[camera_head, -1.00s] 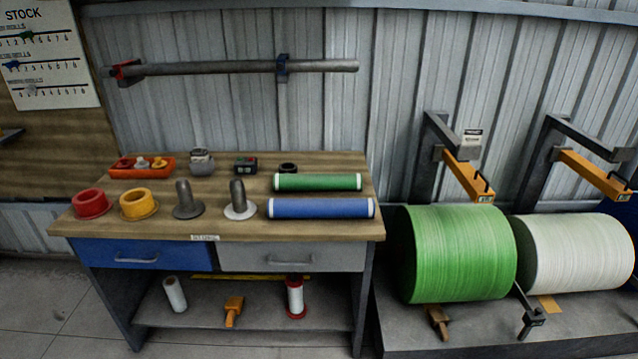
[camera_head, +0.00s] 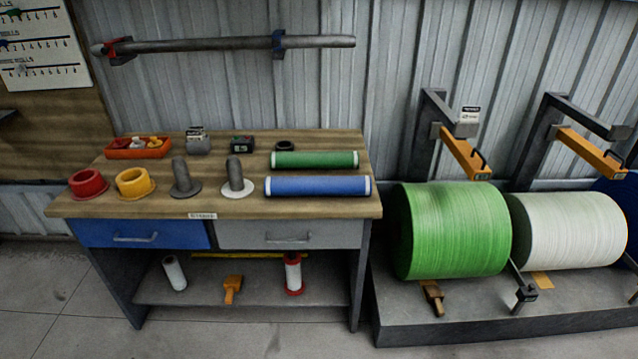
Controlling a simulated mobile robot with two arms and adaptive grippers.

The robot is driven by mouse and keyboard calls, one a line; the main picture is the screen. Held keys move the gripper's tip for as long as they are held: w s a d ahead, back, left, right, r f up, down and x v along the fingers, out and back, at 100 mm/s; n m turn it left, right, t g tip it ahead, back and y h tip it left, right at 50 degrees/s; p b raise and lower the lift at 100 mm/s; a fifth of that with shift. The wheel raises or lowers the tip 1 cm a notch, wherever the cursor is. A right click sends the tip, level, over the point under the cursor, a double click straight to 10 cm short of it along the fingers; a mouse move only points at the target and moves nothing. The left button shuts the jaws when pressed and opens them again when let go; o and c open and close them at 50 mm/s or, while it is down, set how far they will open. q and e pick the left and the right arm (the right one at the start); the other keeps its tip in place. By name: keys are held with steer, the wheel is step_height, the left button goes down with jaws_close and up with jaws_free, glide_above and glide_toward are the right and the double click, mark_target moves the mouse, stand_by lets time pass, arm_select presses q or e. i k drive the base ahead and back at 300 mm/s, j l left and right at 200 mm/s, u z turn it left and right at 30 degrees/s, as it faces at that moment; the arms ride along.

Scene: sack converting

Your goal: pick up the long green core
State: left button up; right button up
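The long green core (camera_head: 314,160) lies on its side on the wooden top of the workbench (camera_head: 130,208), toward the back right. It is a green tube with pale ends. A blue core (camera_head: 318,186) of similar shape lies parallel just in front of it. Neither of my grippers shows in the head view, and nothing is touching the green core.
On the bench stand a red ring (camera_head: 88,184), a yellow ring (camera_head: 134,183), two grey spindles, an orange tray (camera_head: 138,154) and small devices. A grey bar (camera_head: 230,43) hangs on the wall behind. A large green roll (camera_head: 455,230) and white roll (camera_head: 570,230) stand right.

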mark_target(293, 160)
steer(key=i+j, duration=0.2)
steer(key=j, duration=0.15)
steer(key=i+j, duration=0.15)
steer(key=j, duration=0.25)
steer(key=i+j, duration=0.2)
steer(key=j, duration=0.15)
steer(key=i+j, duration=0.2)
steer(key=j, duration=0.15)
steer(key=i+j, duration=0.15)
steer(key=j, duration=0.2)
steer(key=i+j+z, duration=0.1)
steer(key=j, duration=0.3)
steer(key=i, duration=0.1)
